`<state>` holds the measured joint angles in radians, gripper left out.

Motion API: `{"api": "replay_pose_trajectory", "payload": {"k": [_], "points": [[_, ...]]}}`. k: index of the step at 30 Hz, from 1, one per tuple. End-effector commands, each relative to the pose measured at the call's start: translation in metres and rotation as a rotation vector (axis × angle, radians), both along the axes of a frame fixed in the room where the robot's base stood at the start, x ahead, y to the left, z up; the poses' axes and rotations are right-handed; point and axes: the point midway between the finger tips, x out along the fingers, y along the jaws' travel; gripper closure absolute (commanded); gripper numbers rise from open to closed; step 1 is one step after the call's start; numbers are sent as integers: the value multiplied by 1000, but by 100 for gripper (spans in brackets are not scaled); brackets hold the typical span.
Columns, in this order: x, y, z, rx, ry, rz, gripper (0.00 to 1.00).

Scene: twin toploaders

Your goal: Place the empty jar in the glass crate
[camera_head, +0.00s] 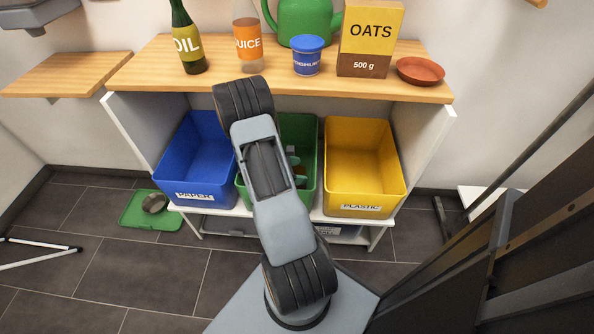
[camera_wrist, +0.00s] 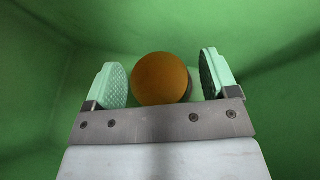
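The green crate (camera_head: 308,133) stands between the blue and yellow crates, partly hidden by my arm; its label is not visible. In the wrist view, green walls (camera_wrist: 260,40) surround my gripper (camera_wrist: 165,76), which points down inside. A round orange-brown top (camera_wrist: 161,80), apparently the jar's, lies between the two pale green fingers. A narrow gap shows on each side of it, so the fingers look open around it. Whether the jar rests on the crate floor cannot be told. In the head view my arm hides most of the gripper and jar.
The blue PAPER crate (camera_head: 190,160) is on the left and the yellow PLASTIC crate (camera_head: 362,160) on the right. The wooden top (camera_head: 280,83) above holds a bottle, a juice bottle, a yoghurt pot, oats, a green can and a dish. A green tray (camera_head: 135,212) lies on the floor.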

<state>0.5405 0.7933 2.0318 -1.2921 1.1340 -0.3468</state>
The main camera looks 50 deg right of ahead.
Motion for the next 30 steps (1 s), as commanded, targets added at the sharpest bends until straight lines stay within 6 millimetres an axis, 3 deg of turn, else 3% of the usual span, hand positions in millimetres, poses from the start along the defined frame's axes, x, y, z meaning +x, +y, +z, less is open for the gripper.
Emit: {"api": "replay_pose_trajectory", "payload": {"k": [5, 12, 17, 30], "points": [[0, 0, 0, 0, 0, 0, 4], [0, 0, 2, 0, 0, 0, 4], [0, 0, 19, 0, 0, 1, 4], [47, 60, 56, -1, -1, 4, 4]]}}
